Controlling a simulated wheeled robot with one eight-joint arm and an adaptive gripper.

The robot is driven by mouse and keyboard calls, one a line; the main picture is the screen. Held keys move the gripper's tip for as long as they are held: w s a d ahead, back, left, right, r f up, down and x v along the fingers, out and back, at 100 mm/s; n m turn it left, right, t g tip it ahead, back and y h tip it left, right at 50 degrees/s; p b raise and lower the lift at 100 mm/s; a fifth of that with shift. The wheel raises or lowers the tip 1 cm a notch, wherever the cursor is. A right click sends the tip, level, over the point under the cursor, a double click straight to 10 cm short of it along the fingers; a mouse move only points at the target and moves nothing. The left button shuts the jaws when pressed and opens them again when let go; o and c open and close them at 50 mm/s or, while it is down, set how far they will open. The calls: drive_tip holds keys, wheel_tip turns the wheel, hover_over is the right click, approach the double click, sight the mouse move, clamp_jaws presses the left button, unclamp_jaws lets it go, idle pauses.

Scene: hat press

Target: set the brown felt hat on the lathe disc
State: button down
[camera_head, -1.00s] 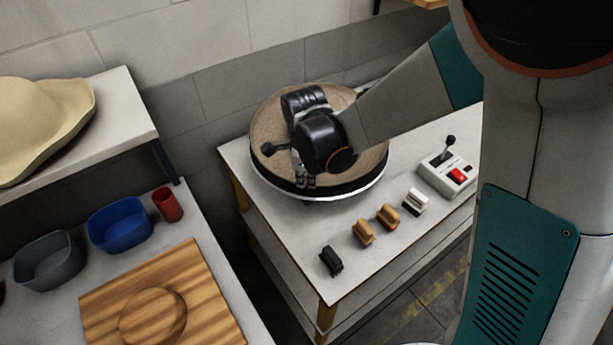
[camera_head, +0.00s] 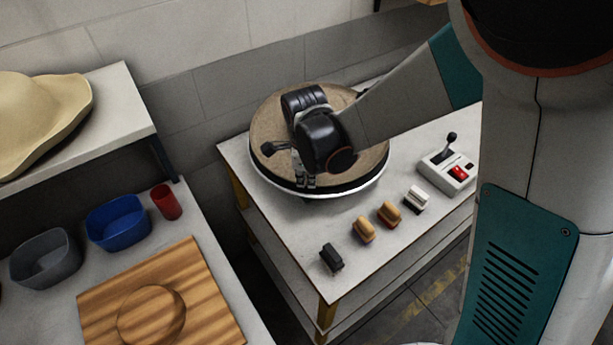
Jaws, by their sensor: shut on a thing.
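The brown felt hat (camera_head: 268,128) sits over the lathe disc on the grey-white table, its wide tan brim facing up around my gripper. The lathe disc's pale rim (camera_head: 352,189) shows beneath the hat's dark edge. My gripper (camera_head: 304,182) reaches down over the near side of the hat, shut on it. The gripper body and arm hide the middle of the hat, and I cannot tell whether the hat rests fully on the disc.
On the same table (camera_head: 300,240) lie several small brushes or blocks, including a black one (camera_head: 331,257), and a control box (camera_head: 447,172) with a lever and red switch. At left are a cream hat (camera_head: 40,115), a blue bin (camera_head: 118,222), a red cup (camera_head: 166,202) and a wooden board (camera_head: 215,290).

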drive_tip(key=shift+f+b, duration=0.5)
drive_tip(key=shift+f, duration=0.1)
drive_tip(key=c, duration=1.7)
unclamp_jaws()
drive_tip(key=shift+o, duration=0.2)
